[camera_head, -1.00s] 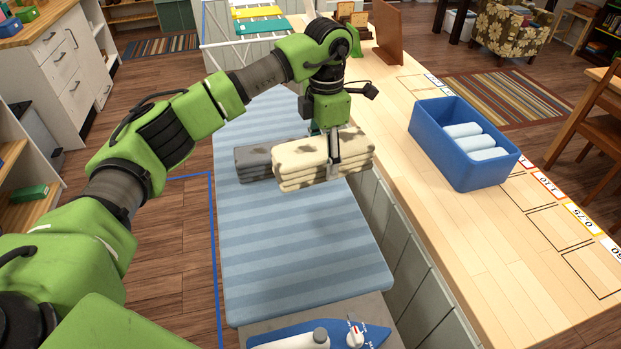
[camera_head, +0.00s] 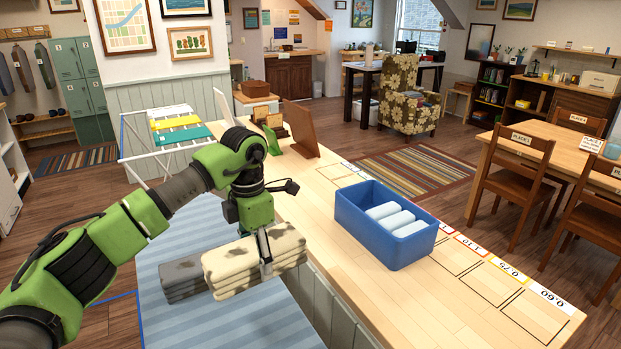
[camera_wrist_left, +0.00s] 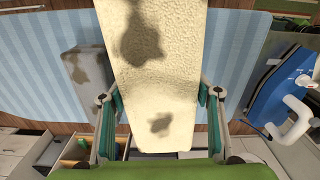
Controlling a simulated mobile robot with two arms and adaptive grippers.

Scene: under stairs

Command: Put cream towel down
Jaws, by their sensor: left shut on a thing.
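The cream towel (camera_head: 228,265), folded thick with dark stains, is over the blue striped ironing board (camera_head: 190,328). My left gripper (camera_head: 260,258) is shut on it, with fingers pointing down; one finger shows on its near side. In the left wrist view, the cream towel (camera_wrist_left: 165,75) lies between the two green-padded fingers (camera_wrist_left: 160,100). A folded grey towel (camera_head: 182,277) with dark stains lies on the board just left of it. I cannot tell whether the cream towel touches the board. My right gripper is not in view.
A wooden counter (camera_head: 345,270) runs along the board's right side. A blue bin (camera_head: 362,232) with white rolled towels stands on it. A drying rack (camera_head: 160,158) with coloured cloths stands behind the board. A blue iron (camera_wrist_left: 280,85) shows in the left wrist view.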

